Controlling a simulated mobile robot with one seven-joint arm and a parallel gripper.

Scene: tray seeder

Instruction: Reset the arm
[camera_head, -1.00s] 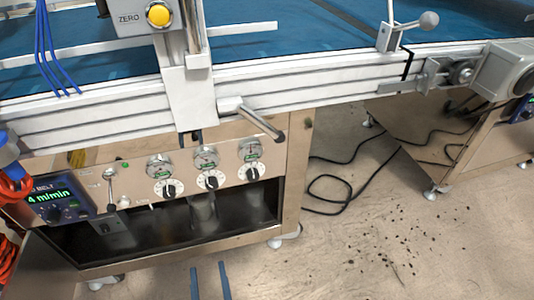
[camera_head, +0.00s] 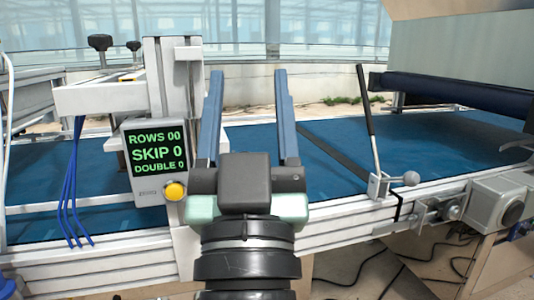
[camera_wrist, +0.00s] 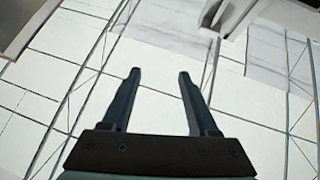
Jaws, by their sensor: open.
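My gripper (camera_head: 246,82) is in the middle of the head view, raised in front of the blue belt, with its two long blue-grey fingers pointing up and apart. Nothing is between them. In the wrist view my gripper (camera_wrist: 158,76) is also open and empty, against white panels with dark lines. No contact between the fingers and any object shows. My wrist hides part of the machine's front rail.
The seeder's blue belt (camera_head: 430,143) runs across behind my gripper. A display box (camera_head: 155,160) reading ROWS 00, SKIP 0, DOUBLE 0 hangs at left, with a yellow button (camera_head: 175,191). A lever (camera_head: 368,120) with a black grip stands at right. Blue tubes (camera_head: 72,190) hang at left.

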